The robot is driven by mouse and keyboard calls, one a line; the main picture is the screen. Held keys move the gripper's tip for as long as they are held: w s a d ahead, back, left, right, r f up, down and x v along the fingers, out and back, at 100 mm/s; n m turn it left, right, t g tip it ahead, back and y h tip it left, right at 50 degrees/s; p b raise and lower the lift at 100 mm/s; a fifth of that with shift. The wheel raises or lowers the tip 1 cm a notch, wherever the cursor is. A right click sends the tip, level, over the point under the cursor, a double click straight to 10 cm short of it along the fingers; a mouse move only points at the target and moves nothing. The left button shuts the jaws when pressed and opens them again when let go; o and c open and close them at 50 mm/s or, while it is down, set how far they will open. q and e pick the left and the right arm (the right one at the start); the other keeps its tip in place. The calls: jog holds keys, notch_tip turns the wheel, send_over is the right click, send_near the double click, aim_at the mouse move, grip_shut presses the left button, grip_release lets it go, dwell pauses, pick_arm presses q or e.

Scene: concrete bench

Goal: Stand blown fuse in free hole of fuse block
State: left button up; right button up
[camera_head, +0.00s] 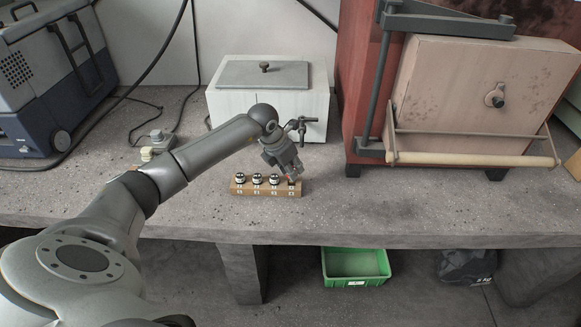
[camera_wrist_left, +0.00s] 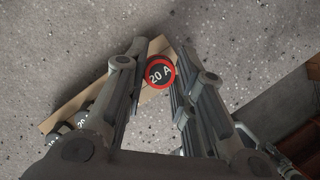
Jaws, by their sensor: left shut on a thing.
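My left gripper (camera_head: 293,179) points down over the block's right end. It is shut on the blown fuse, whose red-ringed black top marked 20 A (camera_wrist_left: 160,74) shows between the fingers in the left wrist view. The fuse looks upright over the end of the block (camera_wrist_left: 60,119). The fingers hide its lower part, so I cannot tell how deep it sits in the hole. My right gripper is not in view.
A white box (camera_head: 268,104) with a grey lid stands behind the block. A kiln-like red cabinet with a pale door (camera_head: 480,100) stands at the right. A blue-grey case (camera_head: 50,80) is at the left. A green crate (camera_head: 355,266) is below the bench. Bare bench lies right of the block.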

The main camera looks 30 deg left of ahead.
pick_arm(q)
jog(key=shift+f+b, duration=1.15)
jog(key=shift+f, duration=0.4)
dwell(0.4)
jog(key=o, duration=1)
jog(key=shift+c, duration=0.2)
